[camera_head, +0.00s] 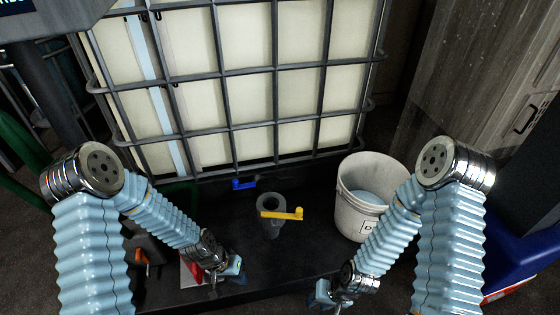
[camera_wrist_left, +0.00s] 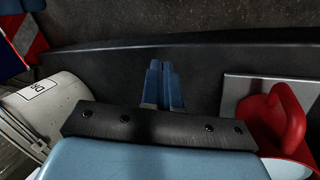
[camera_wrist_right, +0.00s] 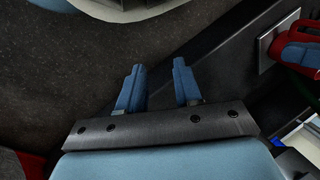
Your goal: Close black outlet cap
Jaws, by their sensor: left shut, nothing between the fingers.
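A dark grey round outlet piece (camera_head: 271,203) with an open-looking ring top stands on the black tray below the caged tank. A yellow lever (camera_head: 282,214) crosses its front. I cannot tell which part of it is the cap. My left gripper (camera_head: 238,270) is in front of and left of the outlet, apart from it. Its fingers (camera_wrist_left: 160,80) are together and empty. My right gripper (camera_head: 320,295) is nearer the front, right of the outlet and apart from it. Its fingers (camera_wrist_right: 159,85) are spread with nothing between them.
A caged white tank (camera_head: 245,90) stands behind, with a blue handle (camera_head: 243,184) low on its front. A white bucket (camera_head: 357,212) stands right of the outlet. A red object (camera_wrist_left: 285,120) lies beside my left gripper. The black tray (camera_head: 225,215) is bare around the outlet.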

